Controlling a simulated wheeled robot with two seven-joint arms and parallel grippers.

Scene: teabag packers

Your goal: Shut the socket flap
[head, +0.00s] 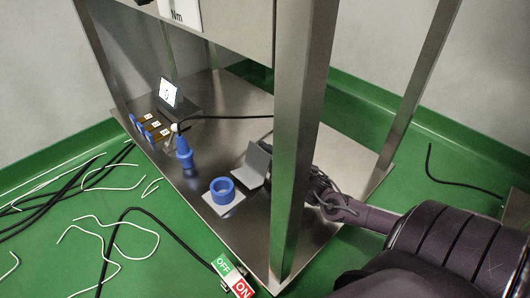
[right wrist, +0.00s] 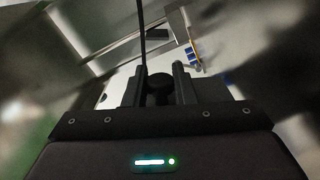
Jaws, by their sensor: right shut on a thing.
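The blue round socket (head: 222,188) sits on a white square plate on the metal shelf. Its grey flap (head: 256,163) stands raised and tilted at the socket's back right, so the ring's opening is uncovered. My right gripper (head: 318,186) reaches in from the right, partly hidden behind the front metal post, to the right of the flap. In the right wrist view the gripper (right wrist: 160,88) is shut on a dark rounded thing between its fingers; I cannot tell what it is or whether it joins the flap. My left gripper is in neither view.
The metal post (head: 293,150) stands between socket and gripper. A blue plug (head: 184,155) stands upright behind the socket. Small blue-ended parts (head: 150,127) and a tilted display (head: 169,92) lie farther back. Loose cables cover the green floor.

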